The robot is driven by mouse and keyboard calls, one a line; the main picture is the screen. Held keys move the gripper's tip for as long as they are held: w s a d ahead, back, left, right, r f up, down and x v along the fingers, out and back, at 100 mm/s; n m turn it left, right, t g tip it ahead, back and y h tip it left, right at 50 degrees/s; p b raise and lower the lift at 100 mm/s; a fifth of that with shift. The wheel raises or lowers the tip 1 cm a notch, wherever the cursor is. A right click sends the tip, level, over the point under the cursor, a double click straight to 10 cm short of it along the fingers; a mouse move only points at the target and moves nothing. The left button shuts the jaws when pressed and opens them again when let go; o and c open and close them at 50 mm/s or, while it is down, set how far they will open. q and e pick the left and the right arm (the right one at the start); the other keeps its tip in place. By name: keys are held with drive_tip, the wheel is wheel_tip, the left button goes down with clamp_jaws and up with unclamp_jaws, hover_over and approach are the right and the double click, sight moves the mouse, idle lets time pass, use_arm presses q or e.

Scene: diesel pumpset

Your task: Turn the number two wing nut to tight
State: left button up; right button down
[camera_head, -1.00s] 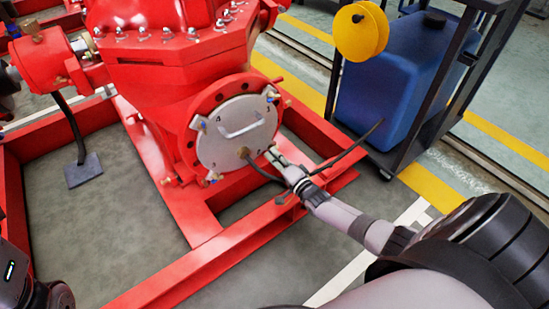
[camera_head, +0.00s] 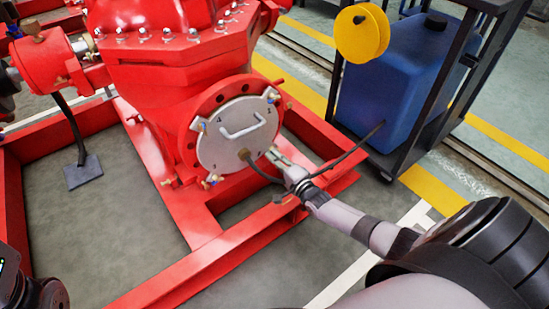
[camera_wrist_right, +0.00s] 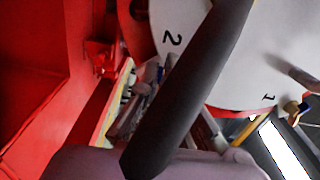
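The round silver cover (camera_head: 232,143) with a handle sits on the red pump housing and carries painted numbers. In the right wrist view the cover (camera_wrist_right: 190,45) shows a 2 at upper left and a 1 at lower right. Wing nuts show at the cover's upper right (camera_head: 272,96), upper left (camera_head: 197,126) and lower left (camera_head: 212,180). My right gripper (camera_head: 274,154) reaches the cover's lower right edge, where its fingers hide the number two wing nut. In the wrist view the fingers are partly behind a dark hose (camera_wrist_right: 190,85); whether they grip is unclear. My left gripper is not visible.
The dark hose (camera_head: 340,160) runs from the cover's lower part across my right gripper. Red frame beams (camera_head: 215,255) lie below. A blue tank (camera_head: 390,85) in a black rack and a yellow disc (camera_head: 361,32) stand to the right. Grey floor is open at left.

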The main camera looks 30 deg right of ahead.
drive_tip(key=c, duration=1.8)
unclamp_jaws()
drive_tip(key=s, duration=1.2)
drive_tip(key=shift+d, duration=0.35)
drive_tip(key=shift+a, duration=0.1)
